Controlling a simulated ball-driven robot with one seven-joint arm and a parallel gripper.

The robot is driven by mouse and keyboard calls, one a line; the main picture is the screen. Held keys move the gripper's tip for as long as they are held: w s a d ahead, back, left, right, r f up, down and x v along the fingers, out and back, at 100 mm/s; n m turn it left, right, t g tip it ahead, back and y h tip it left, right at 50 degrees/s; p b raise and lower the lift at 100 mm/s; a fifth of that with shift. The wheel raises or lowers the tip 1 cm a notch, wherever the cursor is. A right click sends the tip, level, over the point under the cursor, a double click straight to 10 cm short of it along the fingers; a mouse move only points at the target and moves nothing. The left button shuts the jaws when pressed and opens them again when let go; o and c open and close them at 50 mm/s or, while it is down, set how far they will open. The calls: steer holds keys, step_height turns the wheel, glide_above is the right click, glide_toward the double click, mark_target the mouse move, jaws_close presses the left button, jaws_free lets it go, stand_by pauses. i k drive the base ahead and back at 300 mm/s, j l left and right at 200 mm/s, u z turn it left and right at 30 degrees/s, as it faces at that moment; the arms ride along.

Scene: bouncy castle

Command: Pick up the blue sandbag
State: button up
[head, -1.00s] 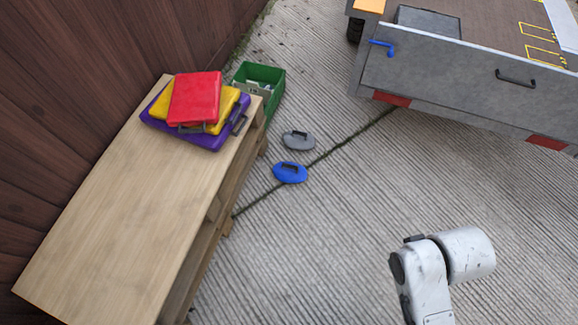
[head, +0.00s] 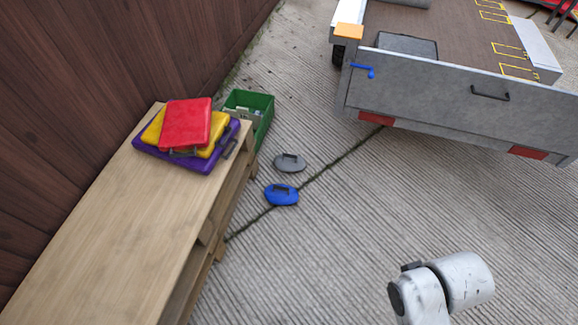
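The blue sandbag (head: 282,196) is a round, flattened bag with a dark handle on top. It lies on the grooved concrete floor, to the right of the wooden bench. A similar grey sandbag (head: 290,163) lies just behind it, close by. Part of my white arm shows at the lower right, well apart from the blue sandbag. My gripper is outside the picture.
The wooden bench (head: 110,235) bears stacked purple, yellow and red cases (head: 185,126). A green crate (head: 262,103) stands behind the bench's far end. A grey trailer (head: 440,95) stands at the upper right. The concrete right of the sandbags is clear.

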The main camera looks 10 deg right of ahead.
mark_target(276, 194)
steer(key=i+l+u, duration=0.2)
steer(key=i, duration=0.3)
steer(key=i+u, duration=0.15)
steer(key=i, duration=0.3)
steer(key=i+l+u, duration=0.2)
steer(key=i, duration=0.25)
steer(key=i+l+u, duration=0.2)
steer(key=i, duration=0.25)
steer(key=l, duration=0.1)
